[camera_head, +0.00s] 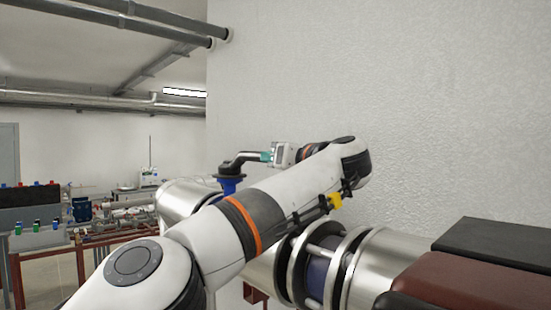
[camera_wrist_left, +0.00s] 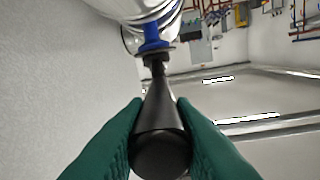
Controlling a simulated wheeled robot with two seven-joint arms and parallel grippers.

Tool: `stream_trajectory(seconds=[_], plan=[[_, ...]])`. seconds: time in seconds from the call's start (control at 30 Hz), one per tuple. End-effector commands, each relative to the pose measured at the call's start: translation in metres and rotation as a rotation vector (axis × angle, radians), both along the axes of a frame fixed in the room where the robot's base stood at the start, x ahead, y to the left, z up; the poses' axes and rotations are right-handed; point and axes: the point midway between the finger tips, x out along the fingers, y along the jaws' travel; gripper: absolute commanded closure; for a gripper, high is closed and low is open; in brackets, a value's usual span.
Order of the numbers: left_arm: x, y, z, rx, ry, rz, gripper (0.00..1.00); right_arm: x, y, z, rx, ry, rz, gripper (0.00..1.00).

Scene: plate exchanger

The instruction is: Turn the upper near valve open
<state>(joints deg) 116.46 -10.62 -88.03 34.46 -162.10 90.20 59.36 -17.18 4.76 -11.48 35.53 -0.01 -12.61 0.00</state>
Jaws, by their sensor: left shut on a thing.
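The valve that my left gripper holds has a blue stem (camera_head: 231,184) and a dark lever handle (camera_head: 240,159) on a steel pipe. The lever points right, toward the gripper, in the head view. My left gripper (camera_head: 267,156) has teal fingers and is shut on the lever's end. In the left wrist view, the green fingers (camera_wrist_left: 160,140) press on both sides of the black handle (camera_wrist_left: 160,100), which runs up to the blue stem (camera_wrist_left: 151,36). My left arm hides part of the pipe in the head view. My right gripper is not in view.
A large steel pipe with a flanged joint (camera_head: 318,270) runs below my arm. A yellow fitting (camera_head: 334,207) with a black bar shows just beside the arm. Dark red and black blocks (camera_head: 470,284) lie at lower right. A white wall (camera_head: 400,90) stands close behind.

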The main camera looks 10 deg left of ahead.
Motion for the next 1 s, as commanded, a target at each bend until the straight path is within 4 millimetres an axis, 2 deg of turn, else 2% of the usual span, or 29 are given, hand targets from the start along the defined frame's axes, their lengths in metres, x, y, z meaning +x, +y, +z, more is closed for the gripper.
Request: stream_trajectory(seconds=[0.03, 0.13, 0.4, 0.53, 0.8, 1.0], plan=[[0.000, 0.001, 0.003, 0.001, -0.005, 0.001, 0.72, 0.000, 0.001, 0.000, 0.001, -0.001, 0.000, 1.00], [0.000, 0.001, 0.003, 0.001, -0.005, 0.001, 0.56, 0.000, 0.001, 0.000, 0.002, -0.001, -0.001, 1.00], [0.000, 0.000, 0.001, 0.001, -0.002, 0.000, 0.56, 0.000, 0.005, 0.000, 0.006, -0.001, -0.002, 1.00], [-0.006, -0.006, -0.001, 0.002, -0.003, -0.002, 0.56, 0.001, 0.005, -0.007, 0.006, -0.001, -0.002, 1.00], [-0.046, -0.041, -0.003, 0.002, -0.005, -0.004, 0.56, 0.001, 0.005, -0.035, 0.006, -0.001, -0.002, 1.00], [-0.074, -0.066, -0.001, 0.002, -0.004, -0.002, 0.56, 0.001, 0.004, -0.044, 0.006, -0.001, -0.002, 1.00]])
